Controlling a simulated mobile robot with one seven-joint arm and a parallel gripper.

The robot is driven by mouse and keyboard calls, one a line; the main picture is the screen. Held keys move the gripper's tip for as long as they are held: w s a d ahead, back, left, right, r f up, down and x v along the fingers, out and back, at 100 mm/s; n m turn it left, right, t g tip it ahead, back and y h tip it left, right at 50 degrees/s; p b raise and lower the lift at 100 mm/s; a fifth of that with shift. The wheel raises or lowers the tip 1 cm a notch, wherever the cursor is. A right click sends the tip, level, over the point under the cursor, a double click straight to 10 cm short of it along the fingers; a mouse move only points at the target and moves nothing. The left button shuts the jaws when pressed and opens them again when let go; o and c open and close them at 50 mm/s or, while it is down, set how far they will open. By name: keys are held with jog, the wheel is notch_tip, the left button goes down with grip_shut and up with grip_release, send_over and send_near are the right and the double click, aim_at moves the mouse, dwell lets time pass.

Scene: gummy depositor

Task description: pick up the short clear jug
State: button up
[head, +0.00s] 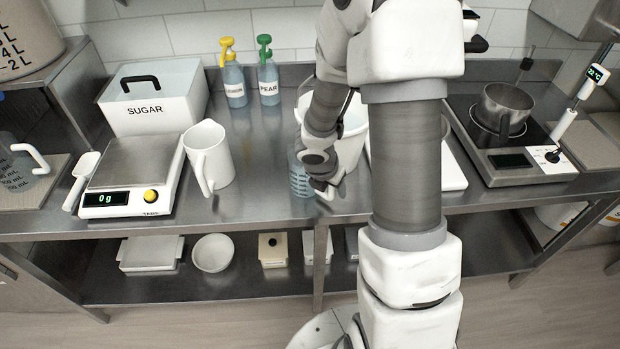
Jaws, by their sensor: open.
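A small clear bluish jug (300,181) with graduation marks stands on the steel counter near the middle of the head view. My gripper (327,188) is low over the counter, just right of this jug and overlapping it in the picture. My gripper is open; its fingers are small here, and I cannot tell whether they touch the jug or reach around its handle. My wrist hides the jug's right side and upper part. Another clear jug (20,176) with mL marks and a white handle stands at the far left edge, partly cut off.
A white bucket (352,137) stands close behind my gripper. A tall white pitcher (209,160), a scale (130,172) and a sugar box (152,105) are to the left. Two pump bottles (268,82) stand at the back. A hotplate with a pot (503,110) is right. Counter left of the jug is clear.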

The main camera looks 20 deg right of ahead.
grip_shut()
dwell(1.3)
